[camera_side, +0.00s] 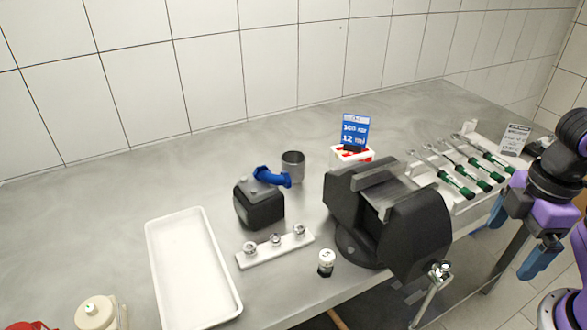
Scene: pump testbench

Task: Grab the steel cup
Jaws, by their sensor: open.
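The steel cup (293,167) is a small grey metal cylinder standing upright on the bench, left of the middle of the back area. It is just behind and right of a black block with a blue handle, whose blue end comes close to the cup in the picture. My gripper (515,246) is at the far right, with two blue fingers spread apart and nothing visible between them.
A black vise (388,210) stands between cup and gripper. A tool rack (470,210) holds green-handled tools. The black block (259,204), a blue sign (355,131), a knob strip (276,247), a small jar (326,263) and a white tray (153,250) surround the work area.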

